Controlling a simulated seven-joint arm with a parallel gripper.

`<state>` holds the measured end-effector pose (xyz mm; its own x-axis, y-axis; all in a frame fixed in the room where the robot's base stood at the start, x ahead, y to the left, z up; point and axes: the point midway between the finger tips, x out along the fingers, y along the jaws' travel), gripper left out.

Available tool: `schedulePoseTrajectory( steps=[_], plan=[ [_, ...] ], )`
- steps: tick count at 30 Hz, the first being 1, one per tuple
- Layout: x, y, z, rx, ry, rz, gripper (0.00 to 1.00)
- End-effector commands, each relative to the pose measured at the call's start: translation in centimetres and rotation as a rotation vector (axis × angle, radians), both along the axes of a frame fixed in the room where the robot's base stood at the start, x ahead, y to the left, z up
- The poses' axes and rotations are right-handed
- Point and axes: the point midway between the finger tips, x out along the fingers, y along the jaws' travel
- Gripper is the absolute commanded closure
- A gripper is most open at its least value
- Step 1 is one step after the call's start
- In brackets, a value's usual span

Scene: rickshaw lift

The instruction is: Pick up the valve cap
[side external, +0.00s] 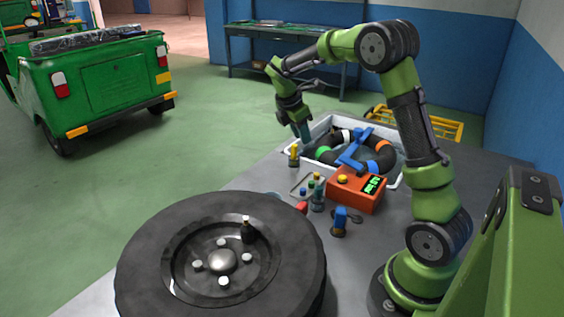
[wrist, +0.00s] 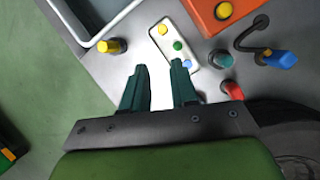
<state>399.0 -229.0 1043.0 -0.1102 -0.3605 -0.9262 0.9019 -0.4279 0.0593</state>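Small yellow (wrist: 163,30), green (wrist: 178,46) and blue (wrist: 187,64) caps sit in a row on a small pale tray (wrist: 193,50); I cannot tell which is the valve cap. In the side external view the tray's caps are tiny, with the blue cap (side external: 303,191) nearest the wheel. My gripper (wrist: 158,72) is open, with two dark green fingers apart and nothing between them. In the wrist view its fingertips appear just beside the tray. In the side external view my gripper (side external: 303,132) hangs above the table, near the white bin.
A white bin (side external: 398,183) holds an inner tube. Near the tray stand an orange-red box (side external: 352,198), a yellow-topped item (wrist: 112,46), a teal-topped item (wrist: 221,58), a blue-topped item (wrist: 280,58) and a red-topped item (wrist: 232,90). A large wheel (side external: 150,255) fills the front.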

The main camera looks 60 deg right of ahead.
Motion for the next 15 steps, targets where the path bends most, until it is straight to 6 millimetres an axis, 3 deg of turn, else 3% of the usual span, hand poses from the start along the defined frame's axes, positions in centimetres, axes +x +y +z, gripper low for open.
schedulePoseTrajectory(
  steps=[7, 15],
  plan=[
    [-0.4, -0.4, -0.7, 0.012, 0.065, 0.126, 0.72],
    [-1.2, -2.4, -5.9, 0.014, 0.065, 0.124, 0.72]
  ],
)
